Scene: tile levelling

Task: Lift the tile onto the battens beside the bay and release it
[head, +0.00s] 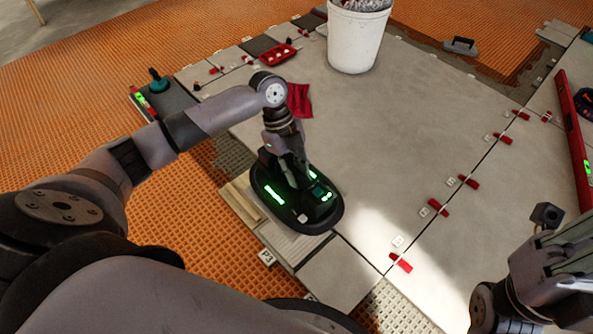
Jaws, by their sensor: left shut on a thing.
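My left gripper (290,165) is shut on the handle of a black lifter (265,207) with green lights. The lifter is low over the floor beside the large grey tiles. Pale wooden battens (243,203) lie just left of it. A light, finely striped surface (290,246) shows under the lifter's front edge; I cannot tell whether it is the tile's face or combed bedding. The lifter and gripper hide most of what lies below, so contact with the tile cannot be seen. My right arm is at the lower right, its jaw state unclear.
A white bucket (354,40) stands on the tiles at the back. Red wedges (468,181) line the joints. A red cloth (299,101) and red tray (277,54) lie behind the left arm. A red level (573,140) lies at right. Orange matting (60,100) covers the left.

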